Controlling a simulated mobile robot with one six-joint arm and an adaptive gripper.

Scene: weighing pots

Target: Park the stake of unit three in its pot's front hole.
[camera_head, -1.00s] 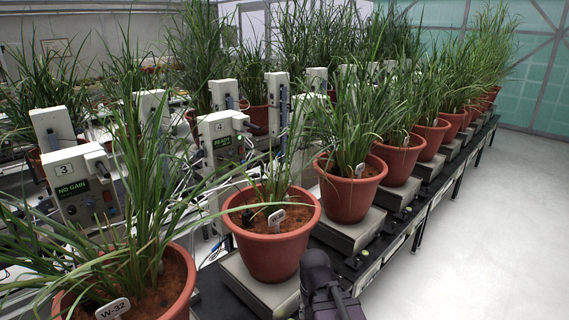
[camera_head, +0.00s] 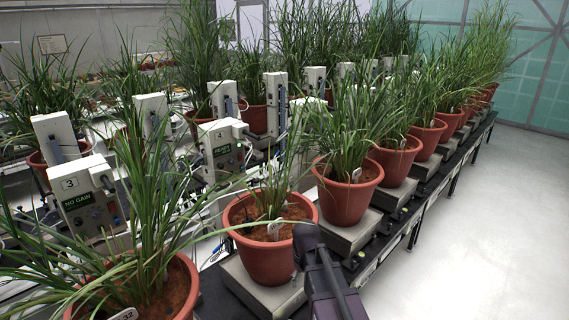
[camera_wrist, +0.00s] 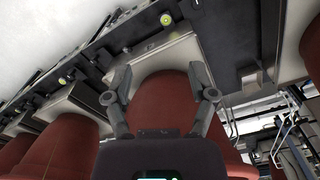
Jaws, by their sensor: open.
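Unit three (camera_head: 82,198) is the white box at left, marked 3, with a lit NO GAIN display. The nearest pot (camera_head: 180,300), terracotta with grassy leaves, stands in front of it at the lower left; its white tag (camera_head: 124,315) is cut by the frame edge. I cannot make out unit three's stake or the pot's front hole. My gripper (camera_wrist: 160,95) is open and empty, its fingers spread on either side of a terracotta pot wall as seen in the wrist view. In the head view my gripper (camera_head: 306,238) is at the right rim of the second pot (camera_head: 268,262).
Unit four (camera_head: 222,150) stands behind the second pot, which has a white tag (camera_head: 275,229). More potted plants on scales (camera_head: 345,235) run back along the black bench. Leaves overhang the pots. The pale floor (camera_head: 500,220) at right is clear.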

